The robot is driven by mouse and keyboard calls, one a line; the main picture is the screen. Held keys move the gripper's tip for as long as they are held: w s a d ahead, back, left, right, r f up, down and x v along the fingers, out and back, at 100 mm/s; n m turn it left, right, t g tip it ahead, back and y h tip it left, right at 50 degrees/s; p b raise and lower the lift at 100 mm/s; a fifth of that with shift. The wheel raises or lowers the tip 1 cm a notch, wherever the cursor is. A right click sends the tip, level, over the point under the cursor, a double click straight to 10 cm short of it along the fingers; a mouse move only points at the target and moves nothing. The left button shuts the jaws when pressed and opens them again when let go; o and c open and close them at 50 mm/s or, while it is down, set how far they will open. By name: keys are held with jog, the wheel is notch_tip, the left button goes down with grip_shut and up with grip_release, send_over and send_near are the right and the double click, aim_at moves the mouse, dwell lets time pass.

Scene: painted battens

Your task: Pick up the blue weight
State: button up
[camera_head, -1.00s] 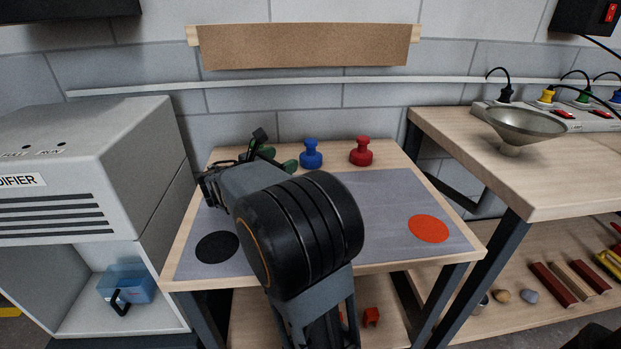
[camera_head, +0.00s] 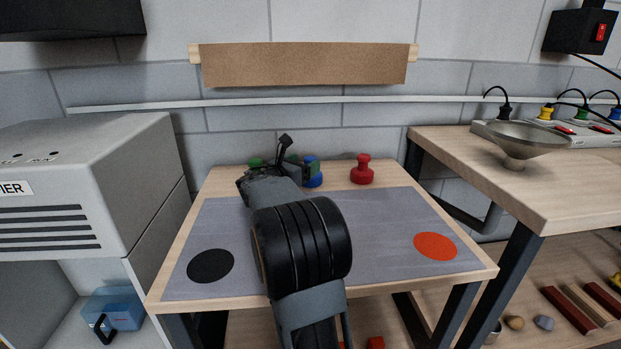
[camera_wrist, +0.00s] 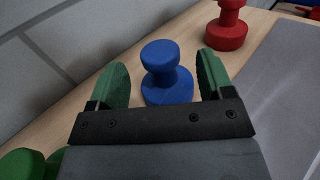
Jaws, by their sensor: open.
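The blue weight (camera_wrist: 167,75) stands upright on the wooden table top, with a round knob above a wider base. In the wrist view it sits between the two green fingers of my gripper (camera_wrist: 162,80), with a gap on each side. My gripper is open and holds nothing. In the head view the blue weight (camera_head: 313,179) is partly hidden behind my gripper (camera_head: 283,166), at the back of the table.
A red weight (camera_head: 362,170) stands to the right of the blue one; it also shows in the wrist view (camera_wrist: 228,27). A green weight (camera_wrist: 22,164) is at the lower left. A grey mat (camera_head: 385,225) bears a black disc (camera_head: 211,266) and an orange disc (camera_head: 435,246). The wall is close behind.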

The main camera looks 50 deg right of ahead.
aim_at(306, 163)
jog(key=shift+w+d+f+b, duration=0.15)
jog(key=shift+d+b, duration=0.2)
jog(key=shift+d, duration=1.45)
grip_shut()
